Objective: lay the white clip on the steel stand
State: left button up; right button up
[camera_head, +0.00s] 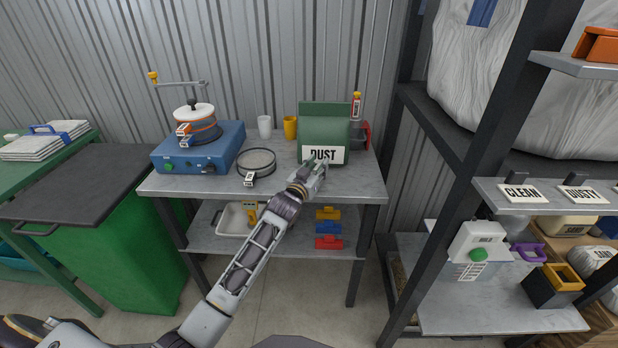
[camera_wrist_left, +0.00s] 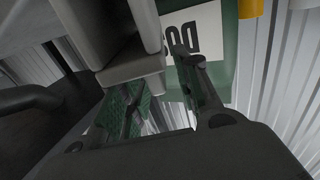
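The grey steel stand (camera_head: 215,184), a two-level bench, stands in the middle of the head view. My left gripper (camera_head: 317,172) is over its top near the front edge, just in front of the green bag labelled DUST (camera_head: 325,122). In the left wrist view the two fingers (camera_wrist_left: 160,92) are apart. A pale grey blocky shape (camera_wrist_left: 130,66) shows at them, partly cut off by the top of the picture. I cannot tell whether it is the white clip or whether it is gripped. I cannot make out the white clip for certain elsewhere. My right gripper is out of view.
A blue machine (camera_head: 222,150), a round sieve (camera_head: 257,163) and a yellow cup (camera_head: 290,127) share the top. Yellow (camera_head: 328,213), blue (camera_head: 327,228) and red (camera_head: 328,242) pieces lie on the lower shelf. A dark rack (camera_head: 440,190) stands right, a green bin (camera_head: 130,255) left.

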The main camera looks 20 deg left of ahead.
pick_arm(q)
jog(key=s+a, duration=0.1)
jog(key=s, duration=1.1)
jog(key=shift+a+p, duration=0.15)
jog(key=shift+p, duration=0.15)
jog(key=shift+f, duration=0.1)
dwell(0.8)
jog(key=s+a+f+g+y, duration=0.1)
jog(key=s+f+g, duration=0.2)
jog(key=f, duration=1)
jog(key=s+a+f+g, duration=0.1)
jog(key=s+f+g, duration=0.15)
jog(key=f, duration=1.05)
jog(key=s+a+f+g+y, duration=0.15)
jog(key=s+f, duration=0.25)
jog(key=f, duration=0.9)
jog(key=s+f+g, duration=0.4)
jog(key=s+f, duration=0.9)
jog(key=s, duration=0.3)
jog(key=s+a+f+m+g, duration=0.1)
jog(key=s+f+g, duration=0.3)
jog(key=s+f, duration=0.9)
jog(key=s, duration=0.3)
jog(key=shift+a+f, duration=0.25)
jog(key=shift+a, duration=0.05)
